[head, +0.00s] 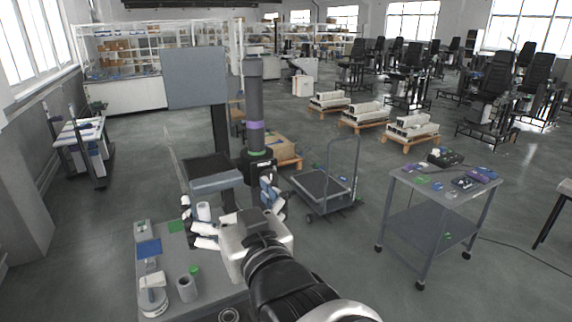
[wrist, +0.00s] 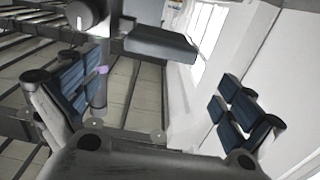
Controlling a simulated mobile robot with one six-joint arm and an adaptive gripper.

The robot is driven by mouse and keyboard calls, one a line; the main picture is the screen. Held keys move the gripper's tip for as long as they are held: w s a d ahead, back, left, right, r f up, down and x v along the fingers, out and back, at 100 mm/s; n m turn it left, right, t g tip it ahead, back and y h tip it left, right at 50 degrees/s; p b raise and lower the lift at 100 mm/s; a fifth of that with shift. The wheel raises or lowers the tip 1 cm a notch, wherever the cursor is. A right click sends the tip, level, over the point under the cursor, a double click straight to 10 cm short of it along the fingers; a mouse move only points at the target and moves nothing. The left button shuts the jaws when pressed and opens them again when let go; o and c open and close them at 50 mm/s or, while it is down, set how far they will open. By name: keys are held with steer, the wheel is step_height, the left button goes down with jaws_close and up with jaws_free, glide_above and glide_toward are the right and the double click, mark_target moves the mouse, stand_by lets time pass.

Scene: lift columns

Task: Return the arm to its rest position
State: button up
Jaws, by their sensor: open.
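My arm reaches up from the bottom of the head view over the workbench (head: 165,275). My gripper (head: 234,208) is at its end, with its fingers spread wide apart. In the wrist view the same gripper (wrist: 150,98) shows blue-padded fingers at left and right, and nothing is held between them. A dark lift column (head: 255,100) with a purple ring rises behind the gripper in the head view. Its lower part is partly hidden by my gripper.
A grey panel (head: 195,77) stands beside the column. A grey cylinder (head: 186,289) and a blue square (head: 149,249) are on the bench. A platform trolley (head: 325,188) and a grey cart (head: 432,215) with small parts stand to the right. Open floor lies between them.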

steer(key=shift+s+d, duration=0.1)
steer(key=shift+s, duration=0.05)
steer(key=s+d+f+m+g+h+b, duration=0.35)
steer(key=d+f+h+b, duration=0.4)
steer(key=d+f, duration=0.95)
steer(key=s+d+f+m+g+h+b, duration=0.1)
steer(key=s+d+f+g+b, duration=0.2)
steer(key=s+d+f, duration=0.2)
steer(key=s+d+f+m+g+h+b, duration=0.1)
steer(key=s+d+f+g+b, duration=0.3)
steer(key=s+f, duration=0.4)
steer(key=s+m, duration=0.1)
steer(key=s, duration=0.2)
steer(key=shift+d+f+b, duration=0.15)
steer(key=shift+d+b, duration=0.15)
steer(key=shift+d, duration=0.05)
